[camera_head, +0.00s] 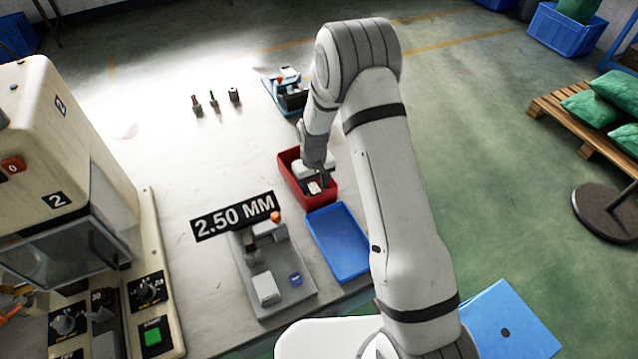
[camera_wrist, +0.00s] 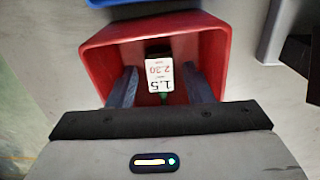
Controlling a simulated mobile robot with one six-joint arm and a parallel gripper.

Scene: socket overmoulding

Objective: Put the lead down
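A red bin (camera_head: 331,196) stands on the bench in the head view, and its walls (camera_wrist: 101,55) fill the middle of the wrist view. My gripper (camera_head: 321,178) reaches down into it. In the wrist view my gripper's two fingers (camera_wrist: 159,69) are spread apart inside the bin. Between them lies a white tag (camera_wrist: 159,82) printed "1.5" and "2.30", with a dark piece (camera_wrist: 157,48) above it and a bit of green below. This seems to be the lead; its cable is mostly hidden. Gaps show between tag and fingers.
A blue tray (camera_head: 338,243) lies beside the red bin. Several small upright plugs (camera_head: 214,101) and a blue fixture (camera_head: 290,97) stand farther back. A moulding machine (camera_head: 60,140) stands left.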

